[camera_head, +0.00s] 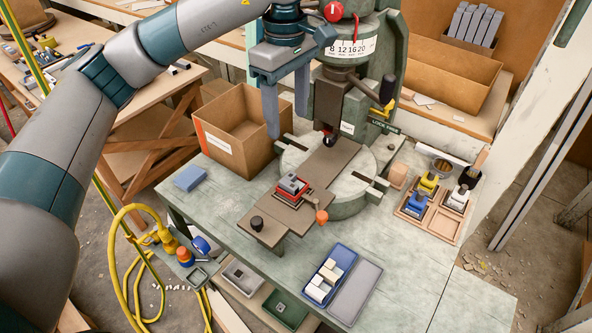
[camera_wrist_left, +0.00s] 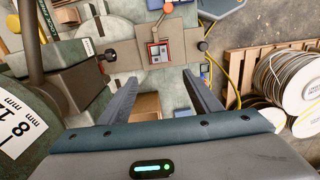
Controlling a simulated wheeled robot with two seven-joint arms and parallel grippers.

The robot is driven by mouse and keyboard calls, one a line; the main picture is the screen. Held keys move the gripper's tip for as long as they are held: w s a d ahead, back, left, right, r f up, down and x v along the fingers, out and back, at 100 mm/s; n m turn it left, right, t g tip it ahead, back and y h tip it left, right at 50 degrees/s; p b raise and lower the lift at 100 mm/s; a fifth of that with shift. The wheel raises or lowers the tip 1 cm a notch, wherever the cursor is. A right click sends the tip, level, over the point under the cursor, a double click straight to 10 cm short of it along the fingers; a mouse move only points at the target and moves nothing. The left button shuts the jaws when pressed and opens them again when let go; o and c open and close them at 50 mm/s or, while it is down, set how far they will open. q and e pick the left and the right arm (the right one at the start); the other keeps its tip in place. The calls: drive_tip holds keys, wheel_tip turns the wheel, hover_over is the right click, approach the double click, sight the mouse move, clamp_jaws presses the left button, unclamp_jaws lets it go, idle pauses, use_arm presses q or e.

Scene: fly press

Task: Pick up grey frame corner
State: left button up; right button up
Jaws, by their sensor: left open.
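A small grey piece (camera_head: 292,184), which looks like the grey frame corner, sits in a red holder (camera_head: 300,191) on the brown slide plate of the press. In the left wrist view the red holder (camera_wrist_left: 151,53) lies ahead of the fingers, with a pale grey piece (camera_wrist_left: 159,51) in it; its exact shape is too small to tell. My left gripper (camera_head: 287,115) is open and empty. It hangs above the bench, behind and above the holder, beside the press column, apart from the piece. My right gripper is in neither view.
The green press (camera_head: 386,60) stands close on the right of my gripper. A cardboard box (camera_head: 238,128) is to its left. A blue tray (camera_head: 333,264) with white blocks is at the front. A wooden tray (camera_head: 440,227) with coloured pieces is at the right. The bench's front right is clear.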

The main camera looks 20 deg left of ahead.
use_arm(q)
drive_tip(key=p, duration=0.5)
hover_over(289, 178)
wheel_tip(289, 178, down, 10)
drive_tip(key=shift+f, duration=1)
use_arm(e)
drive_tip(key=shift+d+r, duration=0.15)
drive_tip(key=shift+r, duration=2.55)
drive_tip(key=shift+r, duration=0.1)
